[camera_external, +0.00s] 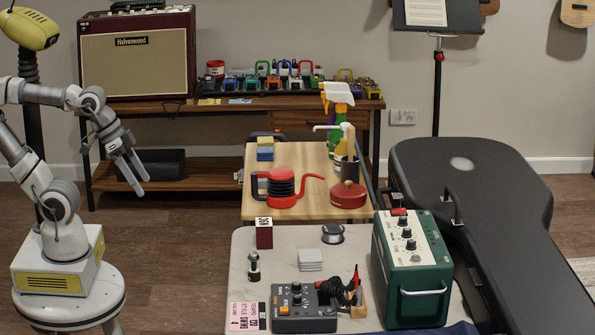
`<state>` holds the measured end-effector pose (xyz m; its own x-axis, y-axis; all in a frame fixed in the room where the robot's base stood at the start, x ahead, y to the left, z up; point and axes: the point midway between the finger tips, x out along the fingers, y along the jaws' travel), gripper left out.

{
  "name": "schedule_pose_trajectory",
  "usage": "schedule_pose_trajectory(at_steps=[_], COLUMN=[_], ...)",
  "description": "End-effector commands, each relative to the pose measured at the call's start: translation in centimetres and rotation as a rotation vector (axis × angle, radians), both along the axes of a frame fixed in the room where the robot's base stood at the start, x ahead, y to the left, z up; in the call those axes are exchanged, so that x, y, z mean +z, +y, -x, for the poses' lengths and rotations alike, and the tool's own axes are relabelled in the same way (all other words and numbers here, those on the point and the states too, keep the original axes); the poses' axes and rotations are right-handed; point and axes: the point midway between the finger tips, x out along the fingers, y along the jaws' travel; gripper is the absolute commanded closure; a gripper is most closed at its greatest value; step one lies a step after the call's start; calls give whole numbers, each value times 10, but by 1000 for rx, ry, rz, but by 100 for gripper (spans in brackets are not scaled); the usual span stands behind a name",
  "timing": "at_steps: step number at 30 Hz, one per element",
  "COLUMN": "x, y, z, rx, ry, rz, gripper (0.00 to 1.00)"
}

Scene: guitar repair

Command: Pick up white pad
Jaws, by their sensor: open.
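A small white pad (310,259), looking like a short stack of whitish sheets, lies flat on the pale cloth-covered near table (240,285). It is uncovered and sits behind a dark grey box with knobs. My gripper (143,186) hangs in the air at the left, over the floor and well apart from the pad. Its two fingers point down and to the right, open with nothing between them.
Around the pad stand a dark grey knobbed box (303,309), a wire spool (333,233), a small dark bottle (254,267), a maroon box (264,234) and a tall green amplifier box (415,285). A wooden table (300,158) adjoins behind. A guitar case (470,190) is at right.

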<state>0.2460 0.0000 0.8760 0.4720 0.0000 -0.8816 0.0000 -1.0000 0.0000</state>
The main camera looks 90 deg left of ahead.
Motion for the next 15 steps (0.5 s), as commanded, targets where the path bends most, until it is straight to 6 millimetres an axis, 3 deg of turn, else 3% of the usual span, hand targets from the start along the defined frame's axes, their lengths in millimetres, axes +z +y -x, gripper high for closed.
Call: schedule_pose_trajectory(at_steps=[5, 8, 15], x=[6, 23, 82], y=[-2, -10, -42], z=[-6, -26, -120], rx=[9, 38, 218], ry=[-6, -27, -115], rz=[17, 75, 331], gripper=[0, 0, 0])
